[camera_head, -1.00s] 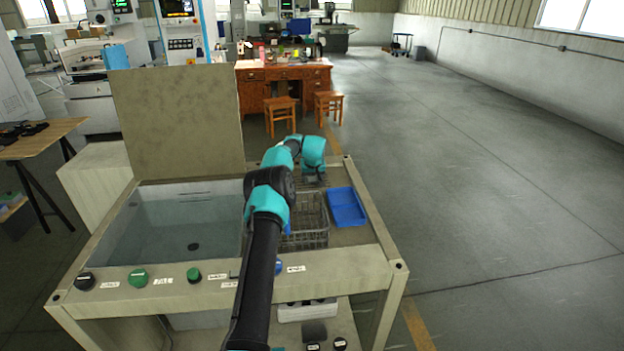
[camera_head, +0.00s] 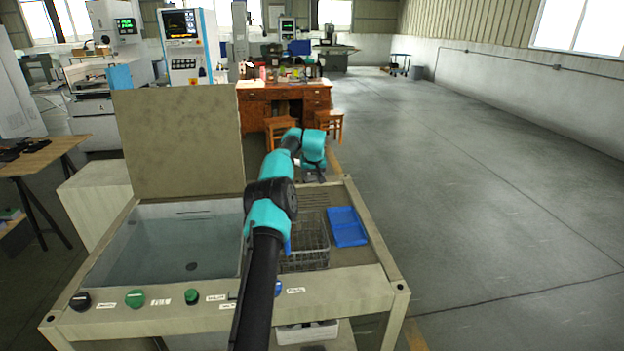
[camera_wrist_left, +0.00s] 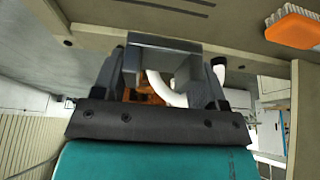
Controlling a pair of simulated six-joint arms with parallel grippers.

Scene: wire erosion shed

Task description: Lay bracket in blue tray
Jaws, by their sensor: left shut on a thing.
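My left gripper (camera_head: 313,178) is at the back right of the tub bench in the head view, above and behind the blue tray. In the left wrist view, the gripper (camera_wrist_left: 163,75) is shut on a grey metal bracket (camera_wrist_left: 163,43) with a flat face and bent edges. The bracket is too small to make out in the head view. The blue tray (camera_head: 347,228) lies on the right side of the bench top, with its visible floor bare. My right gripper is not in view.
A wire basket (camera_head: 305,258) stands left of the tray, partly behind my arm. A water tub (camera_head: 165,245) with a raised lid (camera_head: 180,140) fills the left side. Buttons line the front rail. An orange brush (camera_wrist_left: 292,28) shows in the left wrist view.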

